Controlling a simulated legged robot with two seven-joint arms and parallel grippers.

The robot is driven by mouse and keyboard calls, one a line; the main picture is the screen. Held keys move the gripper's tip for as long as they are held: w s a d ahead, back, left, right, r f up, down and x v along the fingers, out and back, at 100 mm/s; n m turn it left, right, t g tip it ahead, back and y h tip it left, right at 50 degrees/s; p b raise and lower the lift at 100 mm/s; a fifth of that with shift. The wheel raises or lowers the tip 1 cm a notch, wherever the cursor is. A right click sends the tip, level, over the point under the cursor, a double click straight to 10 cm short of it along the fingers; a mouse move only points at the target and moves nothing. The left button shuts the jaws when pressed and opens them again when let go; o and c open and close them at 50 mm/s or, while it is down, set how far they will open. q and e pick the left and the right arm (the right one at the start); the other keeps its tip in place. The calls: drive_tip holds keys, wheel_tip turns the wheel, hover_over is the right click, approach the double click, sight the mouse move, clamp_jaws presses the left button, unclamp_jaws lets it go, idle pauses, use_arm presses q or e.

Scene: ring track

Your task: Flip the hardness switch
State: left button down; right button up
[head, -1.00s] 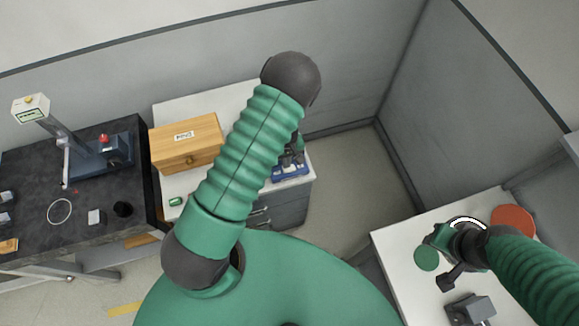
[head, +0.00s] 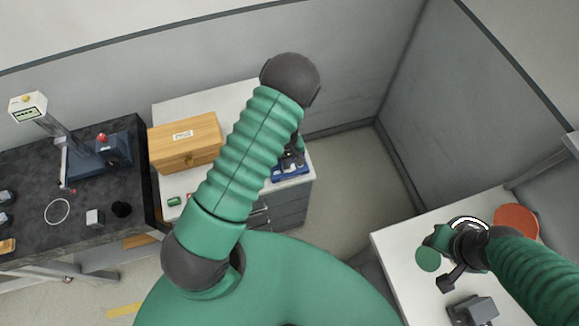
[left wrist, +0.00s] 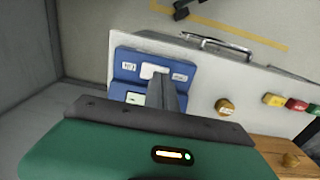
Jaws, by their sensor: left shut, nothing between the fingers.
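A blue switch box (head: 291,172) sits at the right end of the white cabinet top in the head view, partly hidden by my left arm. In the left wrist view the blue box (left wrist: 126,70) shows a white rocker-like part (left wrist: 153,72) between small white labels, too small to read. A pale panel (left wrist: 134,98) lies lower on it. My left gripper (left wrist: 165,88) is shut and empty, its fingers over the box face beside the white part. I cannot tell if they touch. In the head view my left gripper (head: 292,158) is half hidden. My right gripper (head: 446,284) is over the right-hand table.
A wooden box (head: 185,143) stands on the cabinet (head: 180,104), left of my left arm. A round wooden knob (left wrist: 225,107) and coloured blocks (left wrist: 298,104) lie right of the switch box. A black bench (head: 30,165) holds a test stand. A red disc (head: 517,221) lies on the right table.

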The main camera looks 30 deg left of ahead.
use_arm(q)
drive_tip(key=shift+f+b, duration=0.3)
drive_tip(key=shift+f, duration=0.1)
drive_tip(key=shift+r, duration=0.1)
wheel_tip(320, 180, up, 7)
drive_tip(key=p, duration=0.5)
drive_tip(key=shift+p, duration=0.4)
